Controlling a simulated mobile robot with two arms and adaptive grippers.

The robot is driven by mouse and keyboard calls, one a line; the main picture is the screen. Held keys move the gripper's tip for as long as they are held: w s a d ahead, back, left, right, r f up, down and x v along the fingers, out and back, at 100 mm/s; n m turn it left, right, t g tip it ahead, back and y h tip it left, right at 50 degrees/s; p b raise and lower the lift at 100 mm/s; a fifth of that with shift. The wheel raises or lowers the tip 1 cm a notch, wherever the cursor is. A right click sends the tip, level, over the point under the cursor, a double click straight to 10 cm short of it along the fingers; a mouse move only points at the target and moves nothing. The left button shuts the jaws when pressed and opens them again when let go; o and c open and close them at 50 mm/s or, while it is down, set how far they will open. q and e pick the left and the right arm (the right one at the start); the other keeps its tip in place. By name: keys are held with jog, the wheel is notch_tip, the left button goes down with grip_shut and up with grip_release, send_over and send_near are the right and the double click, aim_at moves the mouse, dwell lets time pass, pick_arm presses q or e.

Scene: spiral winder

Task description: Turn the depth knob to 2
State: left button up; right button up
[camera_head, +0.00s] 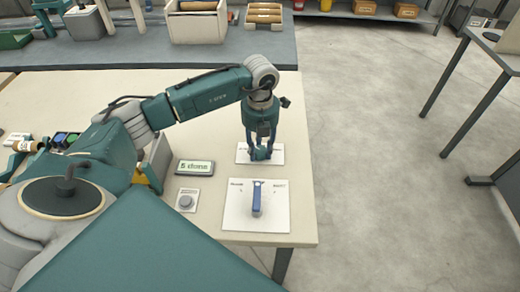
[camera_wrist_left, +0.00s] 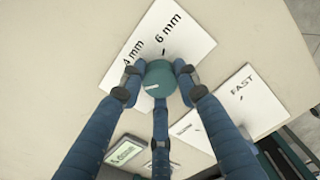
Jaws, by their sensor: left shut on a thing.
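The depth knob is a round teal knob (camera_wrist_left: 158,78) with a short white mark, on a white plate (camera_wrist_left: 189,49) printed "4 mm" and "6 mm". In the left wrist view the white mark points to the left side of the picture, away from both labels. My left gripper (camera_wrist_left: 160,84) is shut on the knob, its blue fingers around it from several sides. Any other label on the plate is covered by the fingers. My right gripper is out of view.
A white plate (camera_head: 278,222) with an upright blue lever (camera_head: 257,200) lies just in front; one label reads "FAST". A small green display (camera_head: 195,167), its text unclear, and a grey round button (camera_head: 186,202) sit to the left. The table edge is close on the right.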

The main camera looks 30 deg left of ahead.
aim_at(260, 149)
pick_arm(q)
jog(key=shift+w+r+n, duration=0.2)
jog(key=shift+w+n, duration=0.05)
jog(key=shift+n, duration=0.35)
jog(key=o, duration=1.2)
jog(key=shift+c, duration=0.2)
jog(key=shift+s, duration=0.1)
notch_tip(260, 149, up, 12)
jog(key=shift+f, duration=0.1)
